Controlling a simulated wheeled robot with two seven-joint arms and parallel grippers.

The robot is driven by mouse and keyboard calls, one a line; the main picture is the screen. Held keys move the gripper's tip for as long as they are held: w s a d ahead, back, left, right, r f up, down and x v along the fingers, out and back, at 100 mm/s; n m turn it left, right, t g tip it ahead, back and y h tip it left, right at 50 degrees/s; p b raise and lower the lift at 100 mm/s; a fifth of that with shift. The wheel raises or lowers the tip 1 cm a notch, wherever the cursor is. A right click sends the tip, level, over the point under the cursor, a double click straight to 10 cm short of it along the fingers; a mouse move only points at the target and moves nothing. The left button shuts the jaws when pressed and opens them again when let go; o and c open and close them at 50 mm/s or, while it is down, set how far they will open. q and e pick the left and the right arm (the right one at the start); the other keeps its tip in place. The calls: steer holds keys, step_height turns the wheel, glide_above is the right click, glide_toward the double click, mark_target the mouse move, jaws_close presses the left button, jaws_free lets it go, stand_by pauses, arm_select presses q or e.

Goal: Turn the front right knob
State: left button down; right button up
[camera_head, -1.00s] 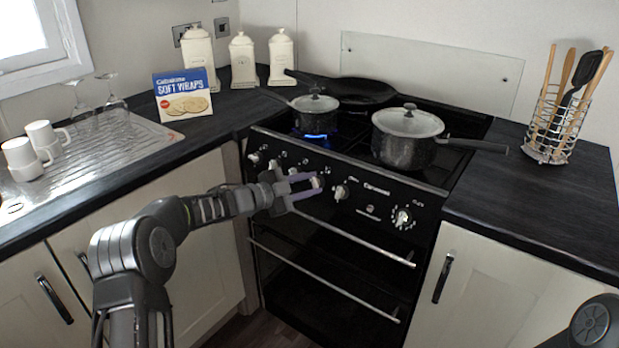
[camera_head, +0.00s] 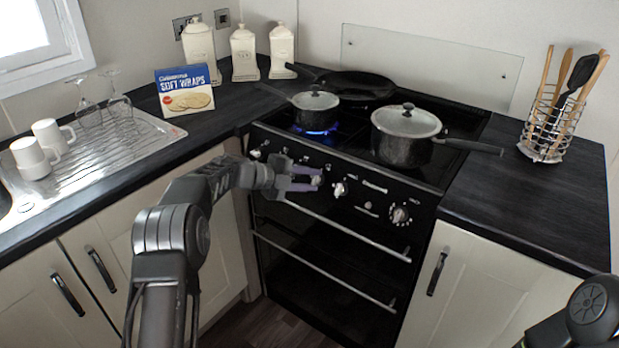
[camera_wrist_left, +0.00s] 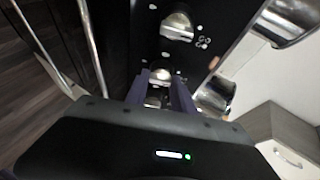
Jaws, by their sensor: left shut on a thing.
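The black stove (camera_head: 350,235) has a row of silver knobs along its front panel. My left gripper (camera_head: 318,179) is at this panel, its purple-grey fingers shut on a knob (camera_head: 316,182) near the middle of the row. In the left wrist view the fingers (camera_wrist_left: 162,92) lie on either side of that silver knob (camera_wrist_left: 153,99), which is partly hidden. Another knob (camera_head: 340,189) is just to the right of the fingers, apart from them. A larger dial (camera_head: 398,214) sits farther right. My right gripper is not in view; only part of my right arm shows at bottom right.
A small lidded pan (camera_head: 315,104) stands over a lit blue flame (camera_head: 317,131). A larger lidded pot (camera_head: 405,140) and a frying pan (camera_head: 355,85) share the hob. An oven handle (camera_head: 345,230) runs below the knobs. The right worktop (camera_head: 530,205) is mostly clear.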

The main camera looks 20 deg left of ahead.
arm_select(q)
steer(key=shift+f, duration=0.1)
steer(key=c, duration=1.1)
jaws_free()
steer(key=v, duration=0.8)
steer(key=shift+w, duration=0.15)
